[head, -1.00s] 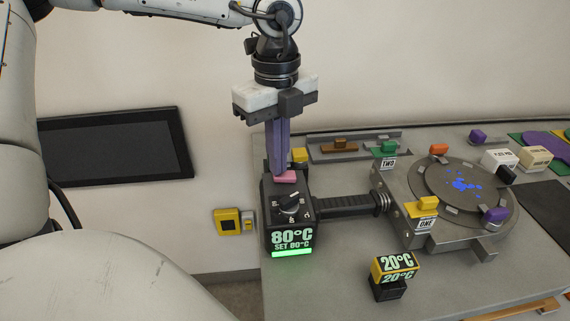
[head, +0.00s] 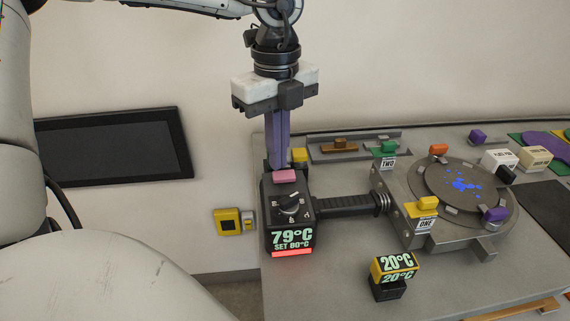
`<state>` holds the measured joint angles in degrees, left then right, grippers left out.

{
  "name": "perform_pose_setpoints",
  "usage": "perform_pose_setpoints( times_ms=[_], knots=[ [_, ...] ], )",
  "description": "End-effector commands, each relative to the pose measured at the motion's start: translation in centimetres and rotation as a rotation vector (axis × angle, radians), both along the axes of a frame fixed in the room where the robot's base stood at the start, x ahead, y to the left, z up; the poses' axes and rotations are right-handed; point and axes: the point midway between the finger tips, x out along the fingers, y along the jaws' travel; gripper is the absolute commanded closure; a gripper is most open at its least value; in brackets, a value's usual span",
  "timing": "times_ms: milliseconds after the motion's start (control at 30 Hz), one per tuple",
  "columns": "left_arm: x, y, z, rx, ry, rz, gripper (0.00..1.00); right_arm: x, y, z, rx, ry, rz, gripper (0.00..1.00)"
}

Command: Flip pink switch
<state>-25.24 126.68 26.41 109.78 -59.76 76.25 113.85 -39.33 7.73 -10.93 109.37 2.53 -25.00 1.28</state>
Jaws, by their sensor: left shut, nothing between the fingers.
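The pink switch (head: 285,176) sits at the back of the top of a black heater box (head: 290,212). The box has a dial (head: 290,204) on top and a front display (head: 292,239) reading 79°C, SET 80°C, with a red bar below. My left gripper (head: 280,166) points down with its purple fingers together and empty, right behind the pink switch. I cannot tell whether the tips touch it. My right gripper does not show.
A ribbed black handle joins the box to a grey round-plate fixture (head: 462,187). A small 20°C display block (head: 394,268) stands in front. A yellow wall switch (head: 228,221) is left of the table. The table's front left is clear.

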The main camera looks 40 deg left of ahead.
Motion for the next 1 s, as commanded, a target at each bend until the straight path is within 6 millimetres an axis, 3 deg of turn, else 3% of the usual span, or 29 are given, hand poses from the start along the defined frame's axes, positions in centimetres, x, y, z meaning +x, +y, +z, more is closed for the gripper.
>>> perform_pose_setpoints(
  times_ms=[500, 1000],
  knots=[
    [0.1, 0.0, 4.4, 0.001, -0.002, 0.0, 1.0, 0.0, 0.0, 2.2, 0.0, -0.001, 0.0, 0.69],
    [0.0, 0.0, 4.9, 0.001, -0.001, 0.0, 1.0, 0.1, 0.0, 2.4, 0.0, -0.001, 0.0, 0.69]
  ],
)
